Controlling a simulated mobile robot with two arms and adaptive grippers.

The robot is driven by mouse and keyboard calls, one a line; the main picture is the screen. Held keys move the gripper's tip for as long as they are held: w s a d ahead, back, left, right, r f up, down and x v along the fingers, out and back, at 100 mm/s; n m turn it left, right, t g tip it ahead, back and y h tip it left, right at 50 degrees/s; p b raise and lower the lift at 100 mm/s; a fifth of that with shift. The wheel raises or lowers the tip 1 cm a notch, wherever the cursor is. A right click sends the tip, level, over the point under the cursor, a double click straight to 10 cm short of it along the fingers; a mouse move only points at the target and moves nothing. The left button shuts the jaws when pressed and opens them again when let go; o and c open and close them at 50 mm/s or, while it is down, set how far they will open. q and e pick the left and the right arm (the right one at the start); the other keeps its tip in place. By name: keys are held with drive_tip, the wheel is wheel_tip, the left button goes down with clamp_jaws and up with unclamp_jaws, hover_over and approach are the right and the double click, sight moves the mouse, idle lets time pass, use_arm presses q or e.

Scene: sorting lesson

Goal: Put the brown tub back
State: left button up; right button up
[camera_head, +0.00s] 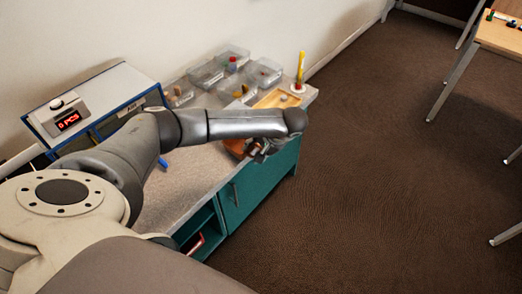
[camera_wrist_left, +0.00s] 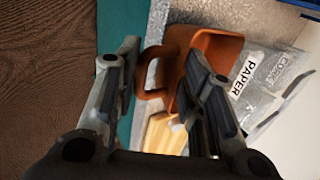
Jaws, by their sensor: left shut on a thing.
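The brown tub (camera_head: 235,147), orange-brown with a loop handle, is at the front edge of the counter, mostly hidden by my left arm. My left gripper (camera_head: 262,152) is at its right end, over the front edge. In the left wrist view the tub (camera_wrist_left: 220,50) has its open side showing, and its handle is between the fingers of my left gripper (camera_wrist_left: 165,85). The gripper is shut on the tub; the exact contact is hard to see. Whether the tub touches the counter cannot be told. My right gripper is not in view.
Clear bins (camera_head: 207,75) stand along the wall; labels in the wrist view read PAPER (camera_wrist_left: 245,75) and one other. A wooden tray (camera_head: 272,99) and a yellow upright object (camera_head: 300,70) are at the far end. A counter box (camera_head: 95,100) reads 0 PCS. Open floor lies right.

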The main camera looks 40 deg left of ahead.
use_arm(q)
drive_tip(key=shift+w+a+f+p, duration=0.15)
drive_tip(key=shift+a+p, duration=0.1)
drive_tip(key=shift+a, duration=1.1)
drive_tip(key=shift+w+a+r+p, duration=0.1)
drive_tip(key=shift+a+p, duration=0.15)
drive_tip(key=shift+a, duration=1.05)
drive_tip(key=shift+f, duration=0.4)
drive_tip(key=o, duration=1.1)
drive_tip(key=shift+c, duration=0.2)
